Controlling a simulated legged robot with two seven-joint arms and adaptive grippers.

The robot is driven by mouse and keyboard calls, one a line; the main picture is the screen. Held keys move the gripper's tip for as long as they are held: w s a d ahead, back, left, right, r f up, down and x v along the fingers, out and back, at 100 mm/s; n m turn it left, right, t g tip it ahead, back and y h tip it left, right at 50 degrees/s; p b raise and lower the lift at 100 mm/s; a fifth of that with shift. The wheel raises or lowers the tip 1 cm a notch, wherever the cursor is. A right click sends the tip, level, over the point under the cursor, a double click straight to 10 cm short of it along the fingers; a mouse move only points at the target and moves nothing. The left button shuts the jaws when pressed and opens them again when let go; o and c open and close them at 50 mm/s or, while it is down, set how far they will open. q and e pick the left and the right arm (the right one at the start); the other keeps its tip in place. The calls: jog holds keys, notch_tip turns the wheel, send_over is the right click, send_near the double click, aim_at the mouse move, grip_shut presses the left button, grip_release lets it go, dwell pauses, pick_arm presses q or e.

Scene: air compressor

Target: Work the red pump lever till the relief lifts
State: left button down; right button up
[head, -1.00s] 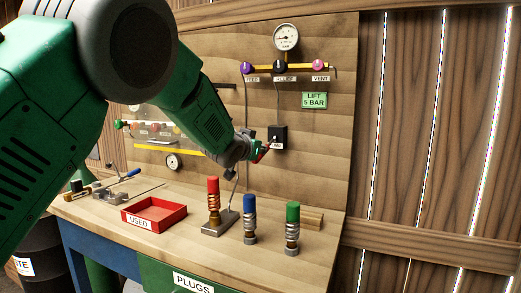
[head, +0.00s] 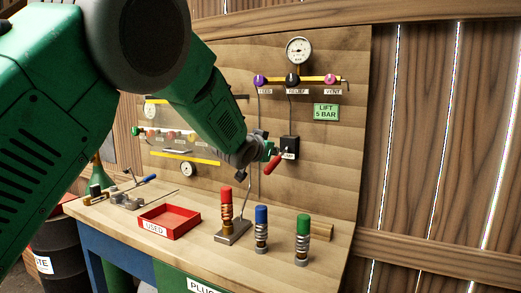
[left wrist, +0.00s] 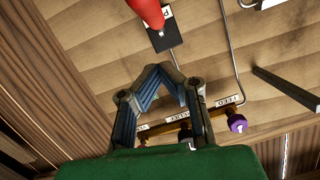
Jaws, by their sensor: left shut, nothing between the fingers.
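The red pump lever (head: 273,165) sticks out, slanting down and left, from a black pump box (head: 289,146) on the wooden back panel. In the left wrist view the lever (left wrist: 147,12) is at the top edge, in front of the box (left wrist: 164,38). My left gripper (head: 268,150) is beside the lever. Its fingers (left wrist: 155,70) are shut with nothing between them, and a gap shows between the tips and the lever. A round gauge (head: 299,51) sits above the relief knob (head: 292,80); its reading is too small to tell. My right gripper is not in view.
A purple feed knob (head: 260,80) and a vent knob (head: 345,82) flank the relief knob. A green sign (head: 326,111) reads "LIFT 5 BAR". On the bench stand red (head: 226,195), blue (head: 261,215) and green (head: 303,225) topped plugs and a red tray (head: 183,209).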

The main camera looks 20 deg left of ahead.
pick_arm(q)
jog(key=f+v, duration=0.1)
jog(key=v, duration=0.7)
jog(key=shift+s+f, duration=0.25)
jog(key=shift+f, duration=0.25)
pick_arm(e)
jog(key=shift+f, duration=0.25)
pick_arm(q)
jog(key=shift+d+r, duration=0.1)
jog(key=shift+d, duration=0.25)
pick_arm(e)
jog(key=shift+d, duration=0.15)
pick_arm(q)
jog(key=shift+a, duration=0.25)
jog(key=shift+d, duration=0.1)
jog(key=c, duration=2.2)
grip_release()
